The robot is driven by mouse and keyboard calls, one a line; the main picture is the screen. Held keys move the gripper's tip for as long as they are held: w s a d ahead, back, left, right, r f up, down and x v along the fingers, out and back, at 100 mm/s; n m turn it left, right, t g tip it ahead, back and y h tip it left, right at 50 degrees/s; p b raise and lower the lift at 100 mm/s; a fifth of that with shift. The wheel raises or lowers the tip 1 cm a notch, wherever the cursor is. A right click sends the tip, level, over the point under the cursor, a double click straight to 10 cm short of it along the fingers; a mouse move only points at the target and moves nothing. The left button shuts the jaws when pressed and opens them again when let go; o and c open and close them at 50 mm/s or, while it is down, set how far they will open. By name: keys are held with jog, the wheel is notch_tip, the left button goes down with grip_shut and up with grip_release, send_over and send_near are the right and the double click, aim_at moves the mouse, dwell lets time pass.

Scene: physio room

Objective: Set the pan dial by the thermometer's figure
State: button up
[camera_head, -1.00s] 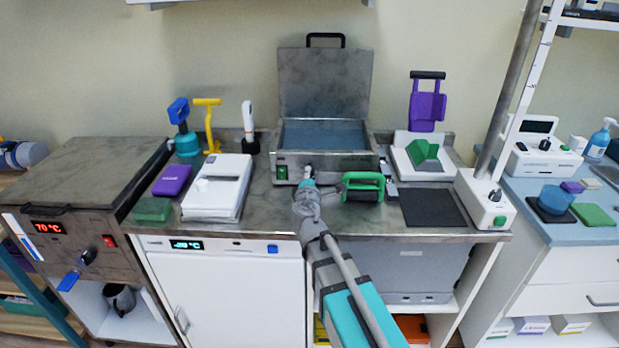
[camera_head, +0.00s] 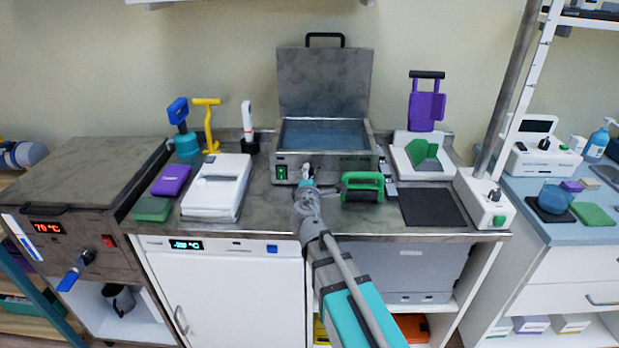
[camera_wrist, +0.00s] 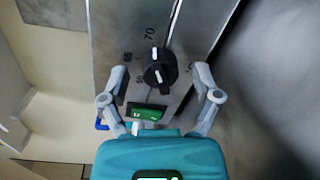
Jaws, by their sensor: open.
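The steel pan (camera_head: 325,163) stands open on the worktop, with its lid (camera_head: 325,82) up and bluish liquid (camera_head: 325,134) inside. Its black dial (camera_wrist: 160,68) is on the front panel, with a white pointer toward the top of the wrist view, near a printed 70. My gripper (camera_wrist: 160,76) is open, one finger on each side of the dial; contact cannot be told. In the head view my gripper (camera_head: 306,184) hides the dial. I cannot make out a thermometer or its figure for certain.
A green switch (camera_wrist: 148,112) sits close to the dial. A green-handled block (camera_head: 363,187) stands just right of my gripper, and a white device (camera_head: 217,187) is to the left. A black mat (camera_head: 433,208) lies to the right. The steel cabinet's red display (camera_head: 47,227) reads 70 °C.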

jog(key=shift+n, duration=0.4)
jog(key=n, duration=0.8)
jog(key=n+b, duration=0.1)
jog(key=n, duration=0.2)
jog(key=shift+a+t+h, duration=0.1)
jog(key=shift+t+h, duration=0.2)
